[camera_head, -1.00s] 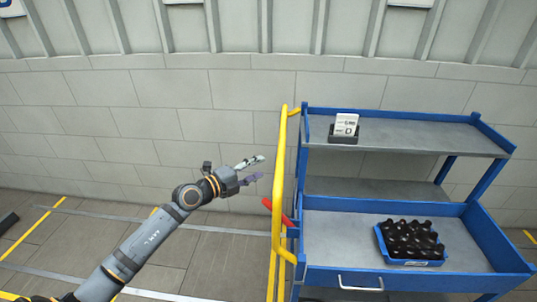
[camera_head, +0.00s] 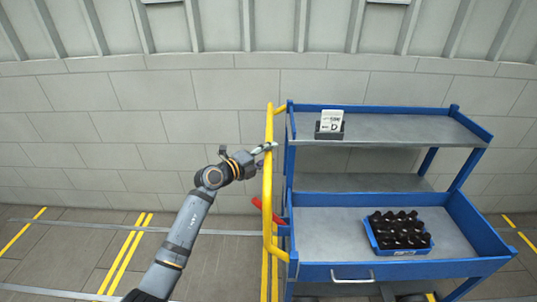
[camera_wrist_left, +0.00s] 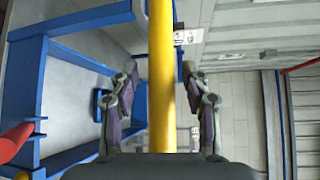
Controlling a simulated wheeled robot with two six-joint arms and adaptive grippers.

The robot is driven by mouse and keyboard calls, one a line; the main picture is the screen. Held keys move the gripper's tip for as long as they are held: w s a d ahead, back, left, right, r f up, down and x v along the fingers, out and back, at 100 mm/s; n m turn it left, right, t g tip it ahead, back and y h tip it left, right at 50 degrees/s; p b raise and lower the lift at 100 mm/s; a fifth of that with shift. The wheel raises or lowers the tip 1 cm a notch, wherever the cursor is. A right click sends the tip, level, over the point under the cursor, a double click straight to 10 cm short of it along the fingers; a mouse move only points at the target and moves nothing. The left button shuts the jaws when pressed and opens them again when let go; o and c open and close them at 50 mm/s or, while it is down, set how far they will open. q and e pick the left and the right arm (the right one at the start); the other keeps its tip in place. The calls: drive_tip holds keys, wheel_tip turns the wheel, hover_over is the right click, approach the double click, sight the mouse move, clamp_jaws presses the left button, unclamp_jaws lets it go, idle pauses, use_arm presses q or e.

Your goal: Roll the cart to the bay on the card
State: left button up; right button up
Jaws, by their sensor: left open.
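The blue cart (camera_head: 400,272) with grey shelves stands at the right in the head view. Its upright yellow handle (camera_head: 267,190) is on its left side. A white card (camera_head: 331,119) with a large D stands in a dark holder on the top shelf. My left gripper (camera_head: 266,153) is open at the upper part of the handle. In the left wrist view the yellow bar (camera_wrist_left: 161,100) runs between its two spread fingers, with gaps showing on both sides. My right gripper is not in view.
A blue crate (camera_head: 399,252) of dark bottles sits on the lower shelf. A red lever (camera_head: 268,210) juts out beside the handle. A grey wall (camera_head: 130,125) is behind. Yellow floor lines (camera_head: 125,255) mark the floor left of the cart, which looks clear.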

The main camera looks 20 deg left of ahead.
use_arm(q)
drive_tip(key=shift+w, duration=0.1)
clamp_jaws()
idle(0.3)
drive_tip(key=shift+a+f, duration=0.1)
